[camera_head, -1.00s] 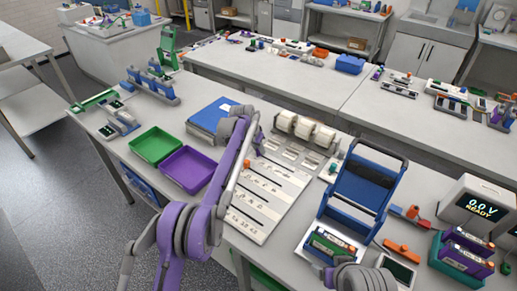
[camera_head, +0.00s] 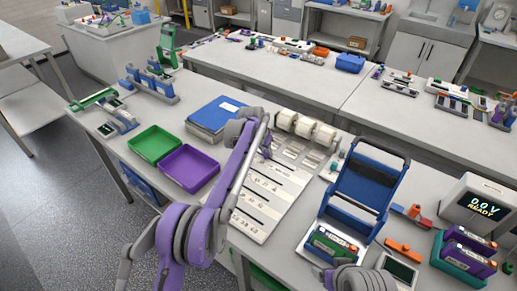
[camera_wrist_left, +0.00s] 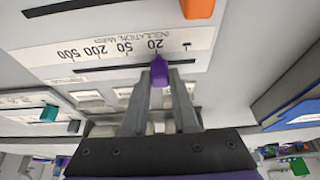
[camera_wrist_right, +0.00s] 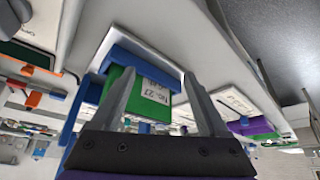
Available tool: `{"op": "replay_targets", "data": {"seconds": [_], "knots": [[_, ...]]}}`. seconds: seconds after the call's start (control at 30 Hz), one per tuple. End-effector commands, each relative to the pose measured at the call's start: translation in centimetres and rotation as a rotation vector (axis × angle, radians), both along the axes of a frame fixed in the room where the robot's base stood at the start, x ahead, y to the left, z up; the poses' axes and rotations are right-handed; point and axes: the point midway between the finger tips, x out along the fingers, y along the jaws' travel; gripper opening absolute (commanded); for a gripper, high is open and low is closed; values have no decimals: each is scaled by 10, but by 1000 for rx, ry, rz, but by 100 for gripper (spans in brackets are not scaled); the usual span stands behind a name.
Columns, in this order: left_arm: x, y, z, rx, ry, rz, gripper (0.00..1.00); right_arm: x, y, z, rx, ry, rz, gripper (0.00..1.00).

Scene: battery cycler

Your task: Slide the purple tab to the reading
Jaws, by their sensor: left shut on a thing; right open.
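The purple tab (camera_wrist_left: 160,71) is between the fingertips of my left gripper (camera_wrist_left: 159,78), which is shut on it. In the left wrist view it sits at the slot of a white scale strip (camera_wrist_left: 190,49) marked INSULATION, with 500, 200, 50 and 20, seen upside down. The tab is just by the 20. In the head view my left gripper (camera_head: 266,152) is over the far part of the white board (camera_head: 248,227), and my arm covers part of it. My right gripper (camera_wrist_right: 160,105) is open, with a green labelled block (camera_wrist_right: 148,98) in a blue frame beyond its fingers.
An orange tab (camera_wrist_left: 197,8) and a teal tab (camera_wrist_left: 48,113) sit on neighbouring strips. White rollers (camera_head: 304,128) stand behind the board. Purple (camera_head: 190,168) and green (camera_head: 154,144) trays lie to the left. A meter (camera_head: 482,207) at right reads 0.0 V READY.

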Motion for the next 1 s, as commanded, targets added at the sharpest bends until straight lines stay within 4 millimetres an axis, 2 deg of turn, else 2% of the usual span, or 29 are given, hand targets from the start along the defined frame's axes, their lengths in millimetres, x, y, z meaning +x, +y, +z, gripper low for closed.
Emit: {"op": "replay_targets", "data": {"seconds": [0.03,0.1,0.23,0.37,0.63,0.67,0.8,0.83,1.0], "knots": [[-12,-17,-4,-4,4,-8,0,-3,0,-8,0,6,0,78],[-23,-32,-4,-4,3,-8,0,-5,0,-11,0,9,0,78],[-36,-50,-3,-3,1,-5,0,-6,0,-15,0,11,0,78],[-41,-58,-1,-4,0,-3,0,-6,0,-16,0,12,0,78],[-41,-57,-1,-3,0,-1,0,-6,0,-15,0,11,0,78],[-41,-57,-1,-3,0,-1,29,-6,0,-15,0,11,0,78],[-41,-57,-1,-3,0,-1,54,-6,0,-15,0,11,0,78],[-41,-57,-1,-3,0,-1,57,-6,0,-15,0,11,0,78],[-41,-57,-1,-3,1,-2,57,-6,0,-15,0,11,0,78]]}}
